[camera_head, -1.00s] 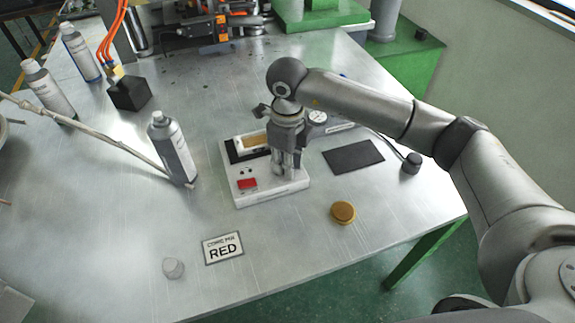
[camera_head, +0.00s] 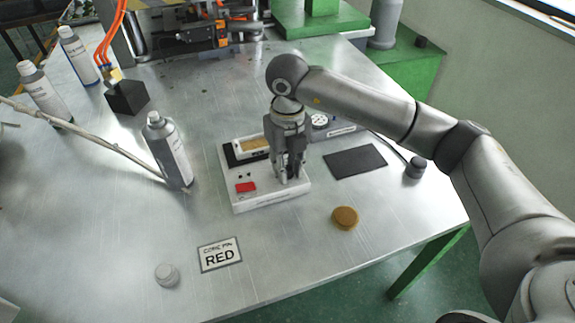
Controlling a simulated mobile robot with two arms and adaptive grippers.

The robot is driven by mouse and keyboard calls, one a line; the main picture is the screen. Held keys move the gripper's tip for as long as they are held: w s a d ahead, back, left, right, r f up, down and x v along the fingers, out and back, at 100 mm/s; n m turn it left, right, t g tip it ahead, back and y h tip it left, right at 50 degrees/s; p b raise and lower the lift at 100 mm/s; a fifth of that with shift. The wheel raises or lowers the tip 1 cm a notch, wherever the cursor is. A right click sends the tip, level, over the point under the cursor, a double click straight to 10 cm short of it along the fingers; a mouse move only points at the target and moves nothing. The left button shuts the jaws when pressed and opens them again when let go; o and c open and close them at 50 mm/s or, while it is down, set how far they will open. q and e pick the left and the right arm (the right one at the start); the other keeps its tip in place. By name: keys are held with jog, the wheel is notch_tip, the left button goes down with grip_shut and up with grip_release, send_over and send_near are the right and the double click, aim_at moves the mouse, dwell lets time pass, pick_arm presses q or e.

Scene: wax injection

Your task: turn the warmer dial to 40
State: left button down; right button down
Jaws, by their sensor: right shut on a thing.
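The warmer (camera_head: 265,205) is a white box on the metal table, with a red switch (camera_head: 245,187) at its front left and a tan strip (camera_head: 254,144) in a dark recess at its back. My right gripper (camera_head: 288,178) points down over the right part of the warmer's top. It is shut on the dial, which its fingers hide. The dial's scale and setting cannot be read. My left gripper is not in view.
A spray can (camera_head: 169,150) stands left of the warmer, near a thin rod. A gold disc (camera_head: 345,217), a RED card (camera_head: 220,255) and a small grey cap (camera_head: 167,275) lie in front. A dark pad (camera_head: 355,162) and a round gauge (camera_head: 320,121) are to the right.

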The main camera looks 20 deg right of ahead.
aim_at(287, 168)
dwell(0.4)
jog(key=c, duration=1.2)
grip_release()
notch_tip(287, 168, up, 12)
